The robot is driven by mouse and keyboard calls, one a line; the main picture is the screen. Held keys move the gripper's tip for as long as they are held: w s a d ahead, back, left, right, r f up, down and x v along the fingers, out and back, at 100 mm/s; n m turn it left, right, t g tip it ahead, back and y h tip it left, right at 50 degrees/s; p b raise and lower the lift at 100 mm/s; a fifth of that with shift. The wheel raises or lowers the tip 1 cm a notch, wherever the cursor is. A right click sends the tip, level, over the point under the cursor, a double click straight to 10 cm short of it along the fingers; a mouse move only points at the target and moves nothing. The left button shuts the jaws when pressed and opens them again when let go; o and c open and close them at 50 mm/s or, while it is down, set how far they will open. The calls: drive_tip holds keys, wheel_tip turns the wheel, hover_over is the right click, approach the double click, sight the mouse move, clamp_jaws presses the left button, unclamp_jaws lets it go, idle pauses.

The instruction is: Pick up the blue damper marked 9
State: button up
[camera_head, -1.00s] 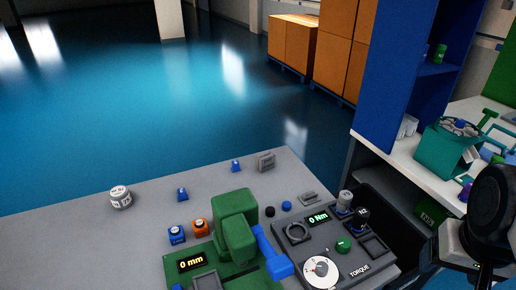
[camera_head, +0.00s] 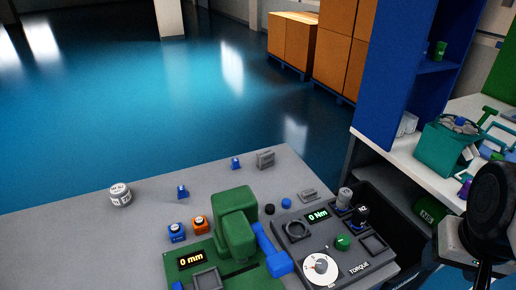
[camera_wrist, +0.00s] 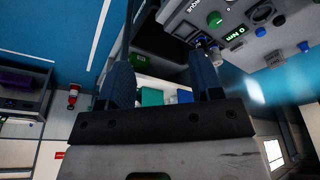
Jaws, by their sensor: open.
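Several small blue pieces are on the grey table. One blue piece (camera_head: 183,191) stands at the left, and another blue piece (camera_head: 235,163) stands farther back. A blue block with a pale top (camera_head: 177,233) sits left of a similar orange block (camera_head: 200,224). A round blue piece (camera_head: 286,203) lies near the torque tester. I cannot read a 9 on any of them. My gripper (camera_wrist: 160,78) is open in the wrist view, with nothing between its fingers, away from the blue pieces. Its fingers are not visible in the head view.
A green press with a blue lever (camera_head: 237,225) and a torque tester (camera_head: 330,245) fill the front of the table. A white jar (camera_head: 120,194) stands at the left. A teal bin (camera_head: 438,148) stands on the white side bench. The table's back left is mostly clear.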

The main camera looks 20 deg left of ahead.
drive_tip(key=w+a+n+g+h, duration=0.15)
drive_tip(key=w+a+n, duration=0.3)
drive_tip(key=w, duration=0.45)
drive_tip(key=w+a+n+h, duration=0.25)
drive_tip(key=w+a, duration=0.25)
drive_tip(key=w, duration=0.4)
drive_tip(key=w+a+n+h, duration=0.1)
drive_tip(key=w+a+n, duration=0.35)
drive_tip(key=w, duration=0.45)
drive_tip(key=n+t+h, duration=0.5)
drive_tip(key=n+t, duration=0.1)
drive_tip(key=n, duration=0.6)
hover_over(235, 164)
drive_tip(key=s+d, duration=0.2)
drive_tip(key=d, duration=0.3)
wheel_tip(235, 164, down, 20)
drive_tip(key=a+f+n, duration=0.1)
drive_tip(key=a+f, duration=0.1)
drive_tip(key=a, duration=0.1)
drive_tip(key=s+a+f+n+t, duration=0.1)
drive_tip(key=a+f, duration=0.2)
drive_tip(key=a, duration=0.1)
drive_tip(key=a+f+n+t, duration=0.1)
drive_tip(key=a+f, duration=0.1)
drive_tip(key=a, duration=0.2)
drive_tip(key=shift+s+f, duration=0.2)
drive_tip(key=shift+f, duration=0.15)
